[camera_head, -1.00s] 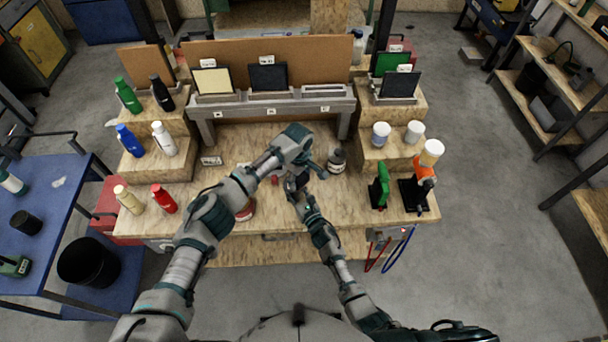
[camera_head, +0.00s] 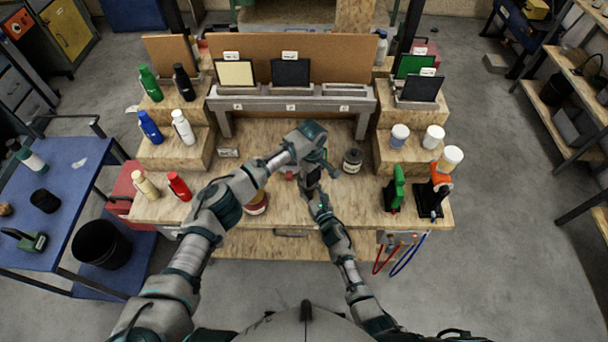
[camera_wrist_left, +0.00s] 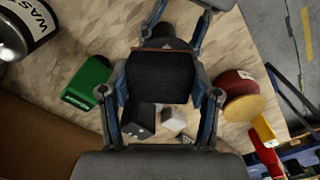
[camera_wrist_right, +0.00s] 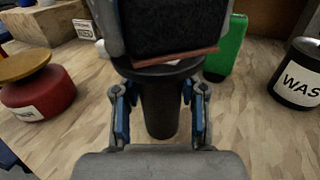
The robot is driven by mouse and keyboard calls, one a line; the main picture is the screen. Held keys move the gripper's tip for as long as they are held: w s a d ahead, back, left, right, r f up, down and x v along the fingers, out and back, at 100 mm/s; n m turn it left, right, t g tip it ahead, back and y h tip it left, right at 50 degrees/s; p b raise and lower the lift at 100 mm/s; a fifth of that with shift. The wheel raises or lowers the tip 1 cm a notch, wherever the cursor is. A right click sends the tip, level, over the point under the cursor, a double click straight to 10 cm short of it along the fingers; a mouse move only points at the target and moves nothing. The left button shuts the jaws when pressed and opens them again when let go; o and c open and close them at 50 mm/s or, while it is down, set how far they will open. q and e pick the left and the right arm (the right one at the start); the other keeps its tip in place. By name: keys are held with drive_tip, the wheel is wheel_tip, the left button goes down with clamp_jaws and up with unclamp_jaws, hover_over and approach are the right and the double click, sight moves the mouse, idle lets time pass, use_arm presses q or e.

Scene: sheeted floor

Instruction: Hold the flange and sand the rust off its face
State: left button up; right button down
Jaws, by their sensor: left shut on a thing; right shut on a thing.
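The flange (camera_wrist_right: 160,122) is a dark disc on a cylindrical neck. My right gripper (camera_wrist_right: 160,94) is shut on the neck, and the disc is uppermost in the right wrist view. My left gripper (camera_wrist_left: 160,88) is shut on a black sanding block (camera_wrist_left: 158,72) with a reddish-brown abrasive edge. In the right wrist view the block (camera_wrist_right: 165,32) lies over the disc with its abrasive side against or very near the face. The block covers the face, so its rust is hidden. In the head view both grippers meet above the bench middle, the left gripper (camera_head: 318,165) largely over the flange.
A red tin (camera_head: 257,203) stands left of the grippers and a dark labelled jar (camera_head: 352,160) right. A green box (camera_wrist_left: 85,83) lies close by. Bottles line the left steps; white-capped tubs and a green tool (camera_head: 395,190) stand right. The wooden bench (camera_head: 230,240) has bare front edges.

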use_arm(q)
drive_tip(key=d, duration=0.2)
drive_tip(key=shift+d, duration=0.45)
drive_tip(key=shift+r, duration=4.1)
drive_tip(key=shift+a+f, duration=0.2)
drive_tip(key=shift+f, duration=0.1)
